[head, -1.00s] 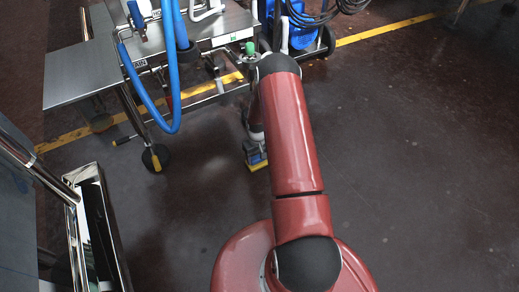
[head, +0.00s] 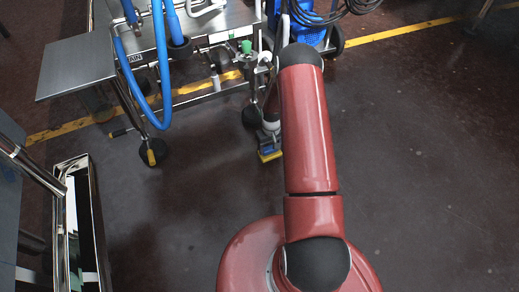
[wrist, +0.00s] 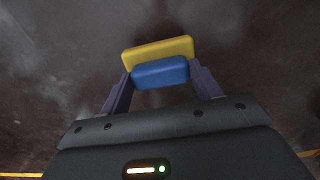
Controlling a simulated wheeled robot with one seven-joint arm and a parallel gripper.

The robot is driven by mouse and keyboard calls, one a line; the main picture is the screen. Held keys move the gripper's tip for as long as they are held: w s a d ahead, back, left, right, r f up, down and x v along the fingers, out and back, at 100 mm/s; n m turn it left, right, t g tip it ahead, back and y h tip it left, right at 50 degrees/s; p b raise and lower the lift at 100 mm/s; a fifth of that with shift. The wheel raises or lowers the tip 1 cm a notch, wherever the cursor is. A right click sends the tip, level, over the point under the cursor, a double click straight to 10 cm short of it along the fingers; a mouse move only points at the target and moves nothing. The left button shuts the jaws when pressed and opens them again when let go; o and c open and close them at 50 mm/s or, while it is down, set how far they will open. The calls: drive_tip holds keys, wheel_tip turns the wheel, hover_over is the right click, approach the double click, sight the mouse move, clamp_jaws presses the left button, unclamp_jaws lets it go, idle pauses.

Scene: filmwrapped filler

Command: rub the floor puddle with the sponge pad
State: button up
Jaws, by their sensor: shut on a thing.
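The sponge pad (head: 271,157) has a yellow pad with a blue block on it. It is low over or on the dark floor, right of the cart's front wheel; I cannot tell whether it touches. My gripper (head: 268,146), partly hidden behind my red arm in the head view, points down. In the wrist view my gripper (wrist: 160,78) is shut on the blue block, one finger at each side, with the yellow pad (wrist: 158,50) beyond. The floor looks glossy, with pale sheen (wrist: 60,60), but I cannot make out a clear puddle edge.
A steel cart (head: 80,68) with a blue hose (head: 163,90) and a caster (head: 153,152) stands left of the gripper. A blue machine (head: 298,25) stands behind. A shiny metal frame (head: 82,225) is at lower left. The floor on the right (head: 430,170) is clear.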

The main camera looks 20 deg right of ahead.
drive_tip(key=shift+r+p, duration=1.2)
drive_tip(key=shift+r, duration=1.55)
